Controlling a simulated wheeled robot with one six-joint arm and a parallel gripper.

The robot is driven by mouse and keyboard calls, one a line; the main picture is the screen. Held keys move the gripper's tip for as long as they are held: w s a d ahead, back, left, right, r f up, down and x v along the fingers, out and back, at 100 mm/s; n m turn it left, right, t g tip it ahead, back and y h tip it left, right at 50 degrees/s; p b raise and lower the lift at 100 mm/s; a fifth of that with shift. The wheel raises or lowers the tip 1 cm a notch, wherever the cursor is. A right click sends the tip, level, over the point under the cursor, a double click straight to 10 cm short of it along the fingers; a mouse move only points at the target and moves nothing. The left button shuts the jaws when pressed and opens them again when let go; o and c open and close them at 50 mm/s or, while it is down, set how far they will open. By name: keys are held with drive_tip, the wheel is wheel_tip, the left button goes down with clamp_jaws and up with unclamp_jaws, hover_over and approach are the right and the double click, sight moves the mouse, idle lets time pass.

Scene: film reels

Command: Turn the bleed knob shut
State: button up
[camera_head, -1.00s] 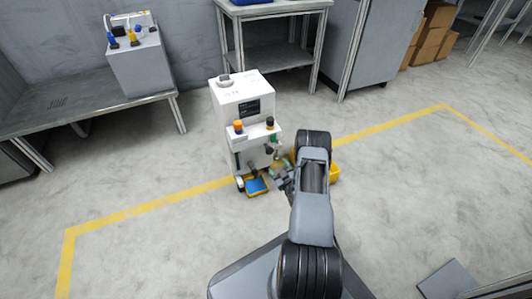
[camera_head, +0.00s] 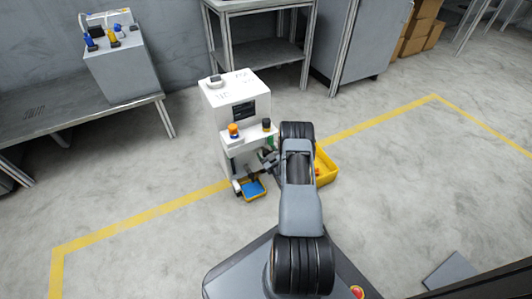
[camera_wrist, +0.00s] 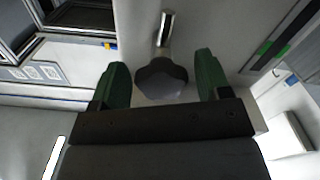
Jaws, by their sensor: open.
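A white machine (camera_head: 238,98) stands on the floor with an orange knob (camera_head: 233,130) and a black knob (camera_head: 266,124) on its ledge. In the wrist view, a dark grey lobed knob (camera_wrist: 162,80), which looks like the bleed knob, sits on a pale panel beside a short metal stem (camera_wrist: 165,28). My gripper (camera_wrist: 160,65) is open, with one green finger on each side of this knob. Gaps show between the knob and both fingers. In the head view my arm reaches the machine's front right side and largely hides the gripper there.
A blue tray with a yellow rim (camera_head: 252,189) is low at the machine's front. A yellow bin (camera_head: 326,168) is on the floor just right of my arm. A bench (camera_head: 75,115) is at left and a metal table (camera_head: 270,52) behind.

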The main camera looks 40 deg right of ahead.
drive_tip(key=shift+a, duration=0.1)
drive_tip(key=shift+c, duration=0.2)
drive_tip(key=shift+c, duration=0.8)
drive_tip(key=c, duration=0.7)
